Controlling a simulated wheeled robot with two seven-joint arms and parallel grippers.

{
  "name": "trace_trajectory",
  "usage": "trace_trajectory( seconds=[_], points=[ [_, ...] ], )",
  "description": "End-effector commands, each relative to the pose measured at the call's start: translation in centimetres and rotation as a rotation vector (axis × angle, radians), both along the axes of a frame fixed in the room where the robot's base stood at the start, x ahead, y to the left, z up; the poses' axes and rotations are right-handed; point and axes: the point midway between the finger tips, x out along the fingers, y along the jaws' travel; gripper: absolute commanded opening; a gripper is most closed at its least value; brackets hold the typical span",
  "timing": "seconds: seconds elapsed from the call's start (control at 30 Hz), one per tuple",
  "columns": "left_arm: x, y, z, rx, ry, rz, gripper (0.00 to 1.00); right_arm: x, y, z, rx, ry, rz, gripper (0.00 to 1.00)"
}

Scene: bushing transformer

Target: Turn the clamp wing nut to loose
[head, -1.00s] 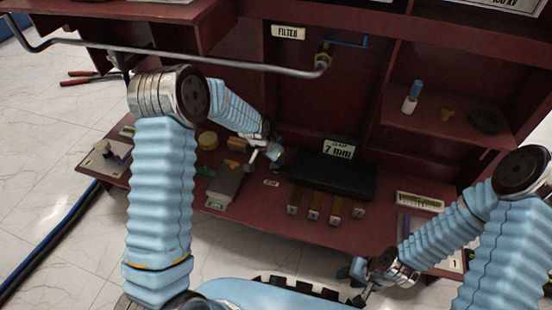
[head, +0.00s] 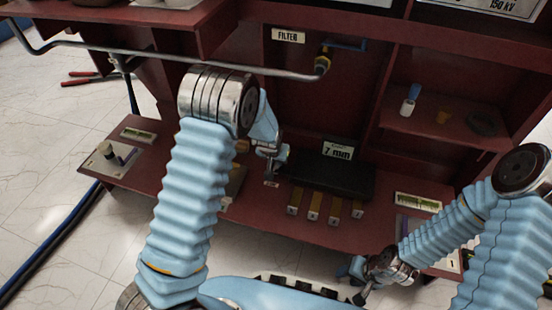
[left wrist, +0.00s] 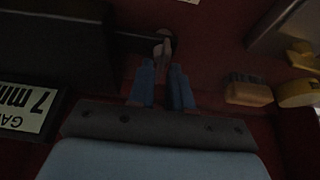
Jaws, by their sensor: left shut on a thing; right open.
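In the left wrist view my left gripper (left wrist: 162,78) is shut, with its blue fingers around a small pale piece that looks like the wing nut (left wrist: 165,46). The piece sits at the end of a dark bar by the long black block (left wrist: 50,40). In the head view my left gripper (head: 272,166) is at the left end of the black block (head: 330,178), and the nut is too small to make out. My right gripper (head: 360,290) is open and empty near the front right edge of the red bench (head: 275,220).
A "7 mm" sign (head: 338,150) stands behind the block, and several brass-coloured pieces (head: 313,214) lie in front. A metal pipe (head: 200,62) crosses above.

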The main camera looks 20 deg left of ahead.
Motion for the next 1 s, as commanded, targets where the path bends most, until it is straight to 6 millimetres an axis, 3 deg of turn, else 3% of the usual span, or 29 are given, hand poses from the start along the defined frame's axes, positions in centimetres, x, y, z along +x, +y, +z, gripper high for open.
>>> trace_trajectory(
  seconds=[0.3, 0.33, 0.4, 0.77, 1.0],
  points=[
    [0.0, 0.0, -0.1, 0.001, 0.0, 0.001, 0.0, 0.0, 0.0, 0.0, 0.0, 0.0, 0.0, 0.43],
    [0.0, 0.0, -0.1, 0.001, 0.0, 0.0, 0.22, 0.0, 0.0, 0.0, 0.0, 0.0, 0.0, 0.43],
    [0.0, 0.0, -0.1, 0.001, 0.0, 0.0, 0.32, 0.0, 0.0, 0.0, 0.0, 0.0, 0.0, 0.43],
    [-0.2, 0.0, 0.6, 0.0, 0.0, 0.0, 0.32, 0.0, 0.0, 0.2, 0.0, 0.0, 0.0, 0.43],
    [-2.0, 0.0, 5.4, -0.001, -0.003, -0.001, 0.32, -0.1, 0.0, 1.7, 0.0, 0.002, 0.002, 0.43]
  ],
)
